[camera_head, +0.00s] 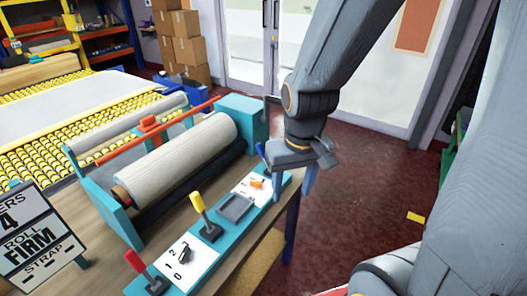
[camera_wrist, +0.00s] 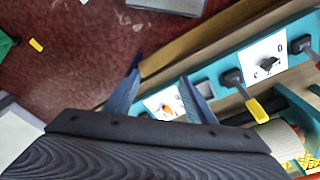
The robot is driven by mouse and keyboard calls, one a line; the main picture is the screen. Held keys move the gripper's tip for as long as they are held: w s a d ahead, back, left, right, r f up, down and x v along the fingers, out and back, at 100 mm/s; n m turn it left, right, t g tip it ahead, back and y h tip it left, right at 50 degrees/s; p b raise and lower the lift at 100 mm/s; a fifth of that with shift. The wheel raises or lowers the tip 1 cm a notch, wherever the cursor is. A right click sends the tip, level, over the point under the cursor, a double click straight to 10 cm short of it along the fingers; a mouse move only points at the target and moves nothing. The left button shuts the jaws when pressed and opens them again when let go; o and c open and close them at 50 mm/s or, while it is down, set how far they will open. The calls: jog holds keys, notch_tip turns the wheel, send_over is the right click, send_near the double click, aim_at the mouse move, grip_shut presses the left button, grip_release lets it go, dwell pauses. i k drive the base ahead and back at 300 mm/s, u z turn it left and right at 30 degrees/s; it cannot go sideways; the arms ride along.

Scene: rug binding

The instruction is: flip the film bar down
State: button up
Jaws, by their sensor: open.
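A long orange-red bar (camera_head: 180,125), which seems to be the film bar, runs across the top of the teal machine (camera_head: 238,112). It sits above and behind a large pale roll (camera_head: 180,155), with a red bracket (camera_head: 150,124) near its middle. My gripper (camera_head: 286,172) is open and empty at the right end of the teal control strip (camera_head: 205,250), to the right of the roll and apart from the bar. In the wrist view its two fingers (camera_wrist: 163,97) stand apart, near a white plate with an orange knob (camera_wrist: 167,111). The bar is not clear in the wrist view.
The strip carries a red lever (camera_head: 145,270), a yellow lever (camera_head: 203,214), a black dial (camera_head: 184,254) and an orange knob (camera_head: 257,184). A sign (camera_head: 38,240) stands front left. A yellow-roller conveyor (camera_head: 40,125) lies behind. Red floor (camera_head: 360,190) is open at right.

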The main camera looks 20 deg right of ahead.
aim_at(259, 149)
jog(key=u, duration=2.1)
jog(key=k, duration=1.15)
jog(key=z, duration=1.9)
jog(key=i, duration=0.5)
jog(key=u, duration=0.05)
